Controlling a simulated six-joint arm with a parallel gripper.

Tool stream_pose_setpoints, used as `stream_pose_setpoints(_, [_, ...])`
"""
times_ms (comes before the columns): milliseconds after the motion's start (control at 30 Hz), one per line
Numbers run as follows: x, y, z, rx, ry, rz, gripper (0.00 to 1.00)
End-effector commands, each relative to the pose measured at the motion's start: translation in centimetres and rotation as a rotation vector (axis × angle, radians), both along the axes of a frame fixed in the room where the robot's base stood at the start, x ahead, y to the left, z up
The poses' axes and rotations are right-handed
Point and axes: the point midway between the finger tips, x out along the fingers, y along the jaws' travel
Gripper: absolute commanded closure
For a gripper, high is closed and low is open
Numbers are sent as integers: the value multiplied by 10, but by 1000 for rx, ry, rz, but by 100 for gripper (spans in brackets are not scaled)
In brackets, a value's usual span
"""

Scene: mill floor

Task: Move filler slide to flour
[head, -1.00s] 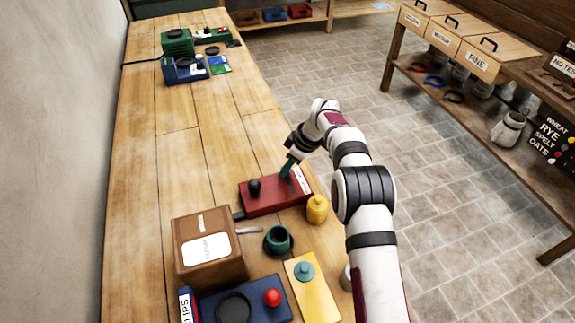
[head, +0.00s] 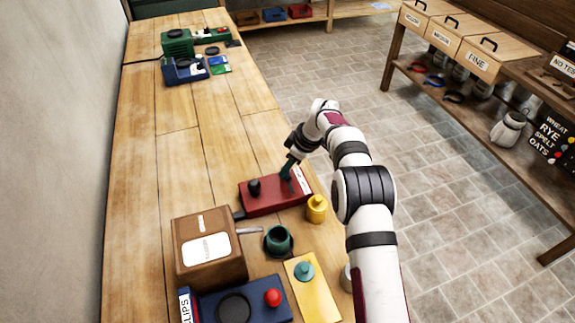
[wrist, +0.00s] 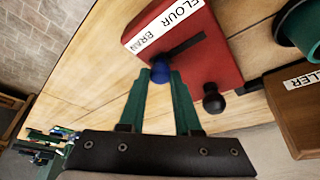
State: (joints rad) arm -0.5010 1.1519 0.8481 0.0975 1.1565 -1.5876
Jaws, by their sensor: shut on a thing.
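A red box (head: 262,208) lies on the bench in the head view. The wrist view shows the same red box (wrist: 216,65) with a white label strip (wrist: 168,28) reading FLOUR and BRAN, and a dark slot (wrist: 188,46) running alongside it. A blue knob (wrist: 160,73) stands at the slot's BRAN end. My gripper (wrist: 161,78) is shut on the blue knob, with its green fingers on either side. In the head view my gripper (head: 287,171) covers the knob. A black knob (wrist: 213,100) stands on the same box. A brown box (wrist: 302,112) has a label ending in LLER.
The brown box (head: 212,265), green cup (head: 278,238), yellow bottle (head: 317,207), yellow board (head: 318,297) and blue box (head: 257,290) crowd the near bench. The bench beyond the red box is clear up to green and blue equipment (head: 178,43).

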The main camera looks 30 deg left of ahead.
Motion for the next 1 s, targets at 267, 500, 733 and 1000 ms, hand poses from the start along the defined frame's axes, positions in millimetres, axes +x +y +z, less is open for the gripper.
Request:
stream_pose_setpoints(267, [0,0,1,1,0,0,100])
stream_pose_setpoints(500, [-2,-1,1,2,1,-1,100])
stream_pose_setpoints(733, [-27,-26,2,2,3,1,100])
stream_pose_setpoints(1000, [-46,-45,1,1,2,0,100])
